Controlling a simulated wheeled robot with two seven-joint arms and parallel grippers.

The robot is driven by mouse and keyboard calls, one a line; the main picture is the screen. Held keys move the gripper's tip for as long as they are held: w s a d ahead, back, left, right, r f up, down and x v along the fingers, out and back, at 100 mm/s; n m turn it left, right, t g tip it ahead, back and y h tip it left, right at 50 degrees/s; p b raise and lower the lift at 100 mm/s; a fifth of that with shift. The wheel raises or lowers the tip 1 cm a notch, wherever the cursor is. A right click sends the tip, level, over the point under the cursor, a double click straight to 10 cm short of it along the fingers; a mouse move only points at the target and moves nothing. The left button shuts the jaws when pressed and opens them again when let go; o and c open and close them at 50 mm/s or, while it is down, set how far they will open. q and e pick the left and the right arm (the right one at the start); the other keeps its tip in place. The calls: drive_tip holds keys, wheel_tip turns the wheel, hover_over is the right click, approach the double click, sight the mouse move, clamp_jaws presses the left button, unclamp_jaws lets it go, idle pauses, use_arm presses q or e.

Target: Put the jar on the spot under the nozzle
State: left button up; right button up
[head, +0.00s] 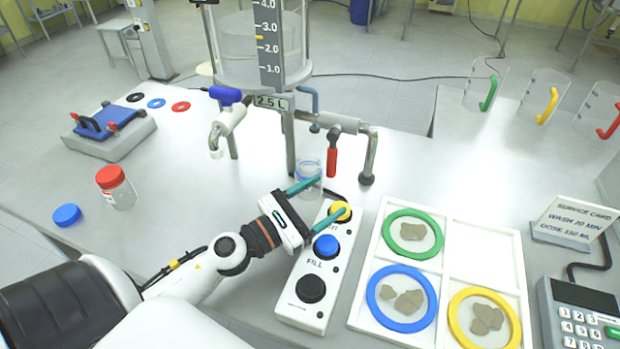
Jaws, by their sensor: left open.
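A small clear glass jar (309,167) stands near the base of the reactor's post, and its lower part is partly hidden by one of my fingers. My left gripper (332,195) is open, with its two teal fingers apart. The upper finger overlaps the jar in the picture; I cannot tell whether it touches. The lower finger reaches over the yellow button of the control box (306,262). A white tap nozzle (216,137) hangs left of the post, and a metal pipe outlet (371,155) hangs to the right. I cannot make out a marked spot clearly. My right gripper is not in view.
A red-lidded jar (116,187) and a blue lid (67,215) are on the left. A white tray (485,240) with coloured rings, a keypad device (582,315) and a service card (577,218) are on the right. The left-middle tabletop is clear.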

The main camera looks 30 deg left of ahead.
sight(310, 176)
use_arm(q)
drive_tip(key=s+a+f+n+y, duration=0.1)
drive_tip(key=a+n+y, duration=0.1)
drive_tip(key=s+a+f+n+y, duration=0.1)
drive_tip(key=a+f+n+y, duration=0.1)
drive_tip(key=a, duration=0.1)
drive_tip(key=a+f+n+y, duration=0.1)
drive_tip(key=a+n+y, duration=0.1)
drive_tip(key=shift+s+a+f+b, duration=0.25)
drive_tip(key=shift+s+f+b, duration=0.05)
drive_tip(key=shift+s, duration=0.1)
drive_tip(key=shift+a+f+n+y, duration=0.1)
drive_tip(key=shift+a+n+y, duration=0.2)
drive_tip(key=shift+a, duration=0.05)
drive_tip(key=shift+w, duration=0.3)
drive_tip(key=w+p, duration=0.2)
drive_tip(key=w, duration=0.3)
drive_tip(key=shift+w, duration=0.15)
drive_tip(key=shift+w+f+p, duration=0.25)
drive_tip(key=shift+w+p, duration=0.05)
drive_tip(key=shift+w, duration=1.2)
drive_tip(key=shift+w+f+p, duration=0.2)
drive_tip(key=shift+w+p, duration=0.1)
drive_tip(key=shift+w, duration=1.15)
drive_tip(key=c, duration=0.9)
drive_tip(key=shift+r, duration=0.1)
